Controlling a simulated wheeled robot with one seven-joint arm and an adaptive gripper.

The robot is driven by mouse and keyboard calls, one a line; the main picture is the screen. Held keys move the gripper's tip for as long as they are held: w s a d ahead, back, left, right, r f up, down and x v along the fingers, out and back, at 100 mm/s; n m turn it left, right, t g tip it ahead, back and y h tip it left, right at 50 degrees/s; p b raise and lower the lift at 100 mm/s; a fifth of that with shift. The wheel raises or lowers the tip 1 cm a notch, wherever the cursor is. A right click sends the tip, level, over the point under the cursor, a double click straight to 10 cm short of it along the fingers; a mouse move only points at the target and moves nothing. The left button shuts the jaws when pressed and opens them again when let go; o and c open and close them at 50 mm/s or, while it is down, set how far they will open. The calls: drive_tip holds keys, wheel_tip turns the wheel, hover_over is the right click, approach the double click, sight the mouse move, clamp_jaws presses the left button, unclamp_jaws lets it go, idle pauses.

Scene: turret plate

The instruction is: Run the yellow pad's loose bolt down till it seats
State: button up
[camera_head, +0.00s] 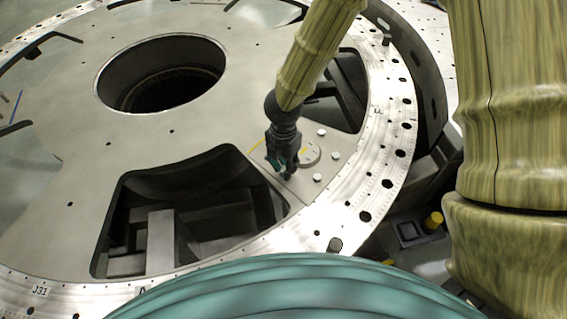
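My gripper (284,172), dark with a teal patch, points down at a small plain plate area between two cutouts, right of the picture's centre. It is too small and dark to tell whether its fingers are open or shut, or whether they touch anything. Just right of it is a round grey disc (311,153) with a small yellow mark. Several pale bolt heads (321,132) stand around the disc. A thin yellow stripe (256,146) lies left of my gripper. I cannot tell which bolt is loose; one may be hidden behind my gripper.
The turret plate (100,130) has a large round hole (165,85) and a deep cutout (190,215) near my gripper. A drilled rim (385,160) curves around the right side. A yellow cylinder (433,219) stands beyond the rim at lower right.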

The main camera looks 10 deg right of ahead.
drive_tip(key=shift+s+r+n+p, duration=0.2)
drive_tip(key=shift+n+p, duration=0.1)
drive_tip(key=shift+n, duration=0.7)
drive_tip(key=n+p, duration=0.4)
drive_tip(key=p, duration=0.1)
drive_tip(key=shift+r, duration=0.15)
drive_tip(key=n+p, duration=0.4)
drive_tip(key=shift+p, duration=0.3)
drive_tip(key=n+p, duration=0.3)
drive_tip(key=n, duration=0.4)
drive_tip(key=shift+w+f, duration=0.1)
drive_tip(key=shift+f, duration=0.25)
drive_tip(key=n, duration=0.1)
drive_tip(key=n+b, duration=0.1)
drive_tip(key=shift+f+n, duration=0.2)
drive_tip(key=shift+n, duration=0.1)
drive_tip(key=n+b, duration=0.2)
drive_tip(key=n, duration=0.1)
drive_tip(key=shift+b, duration=0.35)
drive_tip(key=shift+r+n+b, duration=0.2)
drive_tip(key=shift+n+b, duration=0.35)
drive_tip(key=shift+n, duration=0.45)
